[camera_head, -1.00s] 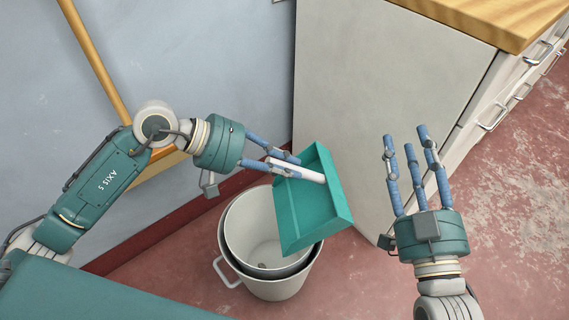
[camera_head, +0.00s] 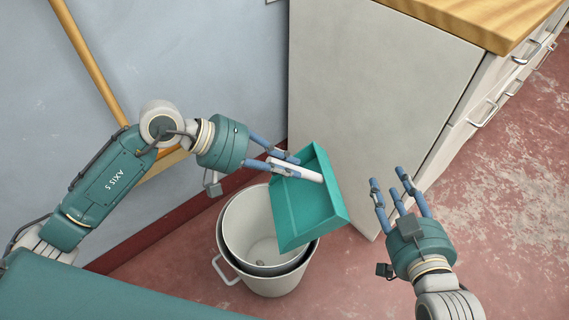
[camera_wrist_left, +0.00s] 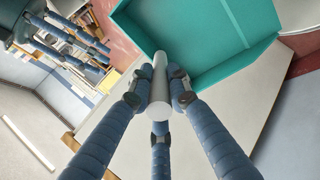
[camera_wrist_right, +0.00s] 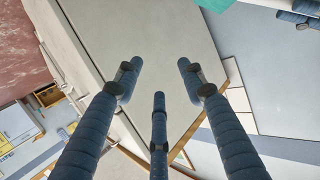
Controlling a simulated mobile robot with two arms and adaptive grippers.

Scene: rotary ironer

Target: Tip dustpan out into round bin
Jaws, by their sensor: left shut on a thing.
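The teal dustpan (camera_head: 312,208) is held by its white handle (camera_head: 297,171) in my left gripper (camera_head: 279,164). The pan is tilted over the right part of the round bin (camera_head: 245,262). No debris shows on its visible inner face. In the left wrist view the fingers close around the handle (camera_wrist_left: 159,85), and the pan (camera_wrist_left: 200,45) lies beyond.
A grey cabinet (camera_head: 375,90) with a wooden top (camera_head: 470,18) stands behind the dustpan, with drawer handles on its right side. A wooden pole (camera_head: 90,65) leans at the blue wall (camera_head: 190,60). Red floor (camera_head: 510,210) is clear at the right.

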